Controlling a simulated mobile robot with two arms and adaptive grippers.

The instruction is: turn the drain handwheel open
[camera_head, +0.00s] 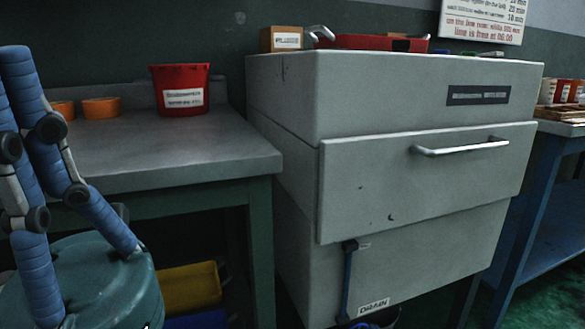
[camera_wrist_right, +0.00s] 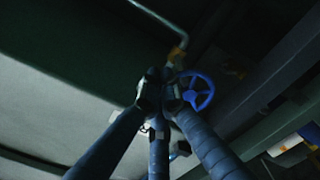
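The blue drain handwheel (camera_wrist_right: 198,90) shows in the right wrist view, just right of my right gripper's fingertips. My right gripper (camera_wrist_right: 160,82) has blue fingers that converge close to the wheel's left rim. The right-hand finger overlaps that rim, and I cannot tell whether it touches. The head view does not show the handwheel or my right gripper. A DRAIN label (camera_head: 373,306) is on the lower front of the grey tank (camera_head: 440,250). What seems to be my left gripper (camera_head: 15,62) stands at the head view's left edge, partly cut off, away from the tank.
A pale pipe (camera_wrist_right: 160,16) with a yellowish fitting (camera_wrist_right: 178,53) runs down beside the wheel. A beam (camera_wrist_right: 262,85) crosses the right of the wrist view. The grey worktop (camera_head: 180,150) holds a red bucket (camera_head: 181,90). A yellow bin (camera_head: 188,287) sits below.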

